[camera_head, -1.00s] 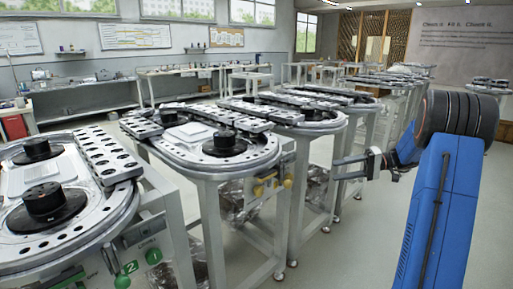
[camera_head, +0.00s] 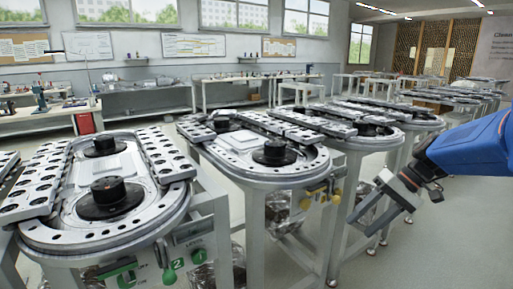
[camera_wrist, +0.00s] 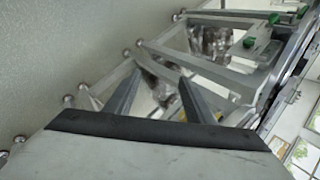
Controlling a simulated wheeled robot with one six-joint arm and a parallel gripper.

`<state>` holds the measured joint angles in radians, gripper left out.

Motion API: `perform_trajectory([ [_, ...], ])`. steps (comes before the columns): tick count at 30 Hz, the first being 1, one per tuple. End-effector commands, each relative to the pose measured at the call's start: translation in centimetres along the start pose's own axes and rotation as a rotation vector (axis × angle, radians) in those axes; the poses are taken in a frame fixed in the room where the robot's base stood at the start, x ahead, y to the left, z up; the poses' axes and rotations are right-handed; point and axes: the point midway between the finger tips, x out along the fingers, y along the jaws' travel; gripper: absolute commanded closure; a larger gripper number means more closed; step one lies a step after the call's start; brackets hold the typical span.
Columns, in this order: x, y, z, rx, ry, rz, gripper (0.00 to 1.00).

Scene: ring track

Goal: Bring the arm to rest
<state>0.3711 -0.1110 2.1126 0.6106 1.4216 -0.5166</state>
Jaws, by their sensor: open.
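My gripper (camera_head: 379,207) hangs at the right of the head view, at the end of my blue arm. Its two grey fingers are apart and point down and to the left. Nothing is between them. In the wrist view the fingers (camera_wrist: 153,92) also show spread and empty, with table legs and floor beyond them. The gripper looks apart from the ring tracks; the closest in the picture is the middle ring track (camera_head: 262,172), to its left.
A nearer ring track (camera_head: 60,238) with black round hubs stands at the left. More ring tracks (camera_head: 385,135) run back to the right. Workbenches (camera_head: 140,95) line the far wall. Grey floor (camera_head: 440,235) at the lower right is clear.

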Motion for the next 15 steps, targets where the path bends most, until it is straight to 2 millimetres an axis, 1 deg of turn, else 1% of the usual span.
perform_trajectory([
  [1, 0.4, -0.5, 1.4, -0.007, 0.004, 0.039, 0.51],
  [6, 1.6, -1.0, 5.4, -0.017, 0.028, 0.168, 0.51],
  [15, 3.0, -0.5, 11.7, -0.050, 0.117, 0.372, 0.51],
])
